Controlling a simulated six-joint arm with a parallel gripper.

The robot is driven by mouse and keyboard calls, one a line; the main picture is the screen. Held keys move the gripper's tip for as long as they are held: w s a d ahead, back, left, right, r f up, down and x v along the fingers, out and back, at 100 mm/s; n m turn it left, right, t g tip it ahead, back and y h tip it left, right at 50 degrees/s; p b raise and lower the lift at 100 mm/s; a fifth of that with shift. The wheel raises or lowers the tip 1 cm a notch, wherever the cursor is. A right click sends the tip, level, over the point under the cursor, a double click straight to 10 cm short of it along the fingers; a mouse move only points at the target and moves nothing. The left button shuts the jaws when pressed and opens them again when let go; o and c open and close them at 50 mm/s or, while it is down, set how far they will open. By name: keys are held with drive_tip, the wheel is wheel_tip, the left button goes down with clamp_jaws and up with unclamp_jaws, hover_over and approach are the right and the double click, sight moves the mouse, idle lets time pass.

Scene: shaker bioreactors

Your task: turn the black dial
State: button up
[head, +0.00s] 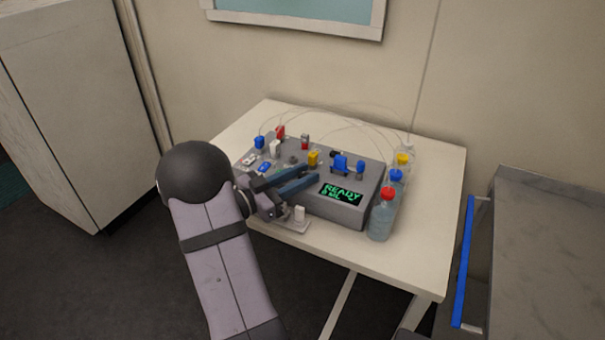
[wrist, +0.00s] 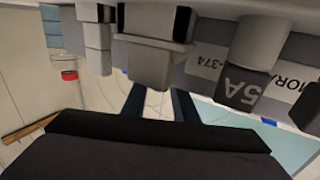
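The grey bioreactor box (head: 345,212) sits on a white table, with a green READY display (head: 341,193) on its front. A small black part (head: 335,154) shows on its top behind the blue pieces; I cannot tell for sure whether it is the black dial. My gripper (head: 308,173) reaches in from the left, low over the box top. Its two blue-grey fingers are apart, with nothing seen held between them. In the wrist view the fingers (wrist: 157,105) are spread below a grey block with dark sides (wrist: 153,60); contact is unclear. My fingers hide part of the box.
Bottles with red (head: 382,222), blue (head: 396,177) and yellow (head: 403,160) caps stand right of the box. Coloured clamps, including a yellow one (head: 313,158) and a blue one (head: 341,164), crowd its top. Thin tubes arch behind. The table's front right (head: 400,262) is clear.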

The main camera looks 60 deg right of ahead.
drive_tip(key=shift+d, duration=0.1)
clamp_jaws()
drive_tip(key=shift+g, duration=0.3)
drive_tip(key=shift+m+g+y, duration=0.5)
drive_tip(key=shift+m+g, duration=0.1)
drive_tip(key=shift+m, duration=0.1)
